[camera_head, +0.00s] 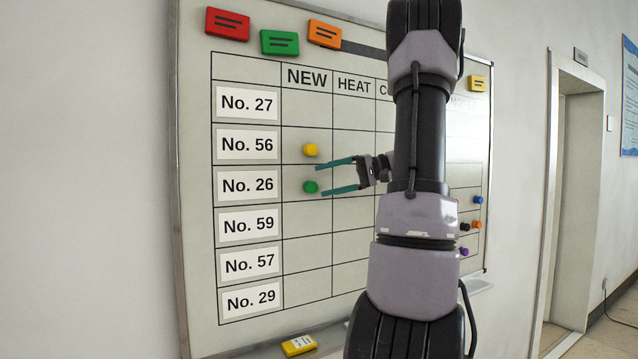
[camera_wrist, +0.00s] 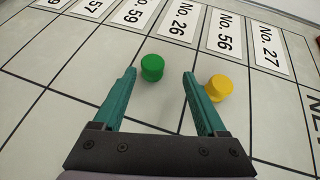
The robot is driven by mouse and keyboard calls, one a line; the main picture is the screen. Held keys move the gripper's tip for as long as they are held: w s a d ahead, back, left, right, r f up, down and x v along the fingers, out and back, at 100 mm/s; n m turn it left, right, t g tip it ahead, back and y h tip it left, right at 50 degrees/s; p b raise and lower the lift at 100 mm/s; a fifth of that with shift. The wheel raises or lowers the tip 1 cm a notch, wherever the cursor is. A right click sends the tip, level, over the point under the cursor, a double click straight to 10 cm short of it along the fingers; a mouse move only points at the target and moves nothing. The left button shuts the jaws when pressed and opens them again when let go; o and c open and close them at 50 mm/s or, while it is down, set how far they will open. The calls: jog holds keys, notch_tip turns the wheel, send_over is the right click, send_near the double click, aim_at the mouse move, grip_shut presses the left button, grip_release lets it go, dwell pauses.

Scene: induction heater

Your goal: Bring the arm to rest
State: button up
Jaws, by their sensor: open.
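My gripper (camera_head: 338,175) is at the whiteboard (camera_head: 250,325), in front of the NEW column. Its teal fingers are spread open and empty; they also show in the wrist view (camera_wrist: 160,82). A green magnet (camera_head: 310,187) sits in the No. 26 row under NEW, between and just beyond the fingertips; it also shows in the wrist view (camera_wrist: 152,67). A yellow magnet (camera_head: 311,150) sits in the No. 56 row under NEW, just outside one finger; in the wrist view it is right of that finger (camera_wrist: 219,88). My arm hides part of the board's middle columns.
Blue (camera_head: 478,200), orange (camera_head: 476,224) and purple (camera_head: 463,252) magnets are at the board's right side, with a dark one. Red (camera_head: 228,23), green (camera_head: 279,42) and orange (camera_head: 325,34) cards are along the top. A yellow eraser-like block (camera_head: 299,345) is at the bottom. A doorway (camera_head: 575,200) stands right.

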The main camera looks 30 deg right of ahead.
jog(key=v, duration=0.8)
jog(key=s+a+f+g+h, duration=0.2)
jog(key=s+a+h, duration=0.1)
jog(key=a, duration=0.5)
jog(key=s+a+f+g+h, duration=0.2)
jog(key=a+g, duration=0.1)
jog(key=a, duration=0.6)
jog(key=s+a+f+t+h, duration=0.1)
jog(key=s+a+t+h, duration=0.3)
jog(key=s, duration=0.5)
jog(key=shift+s+a+f+t+h, duration=0.35)
jog(key=shift+a+h, duration=0.75)
jog(key=shift+a, duration=0.45)
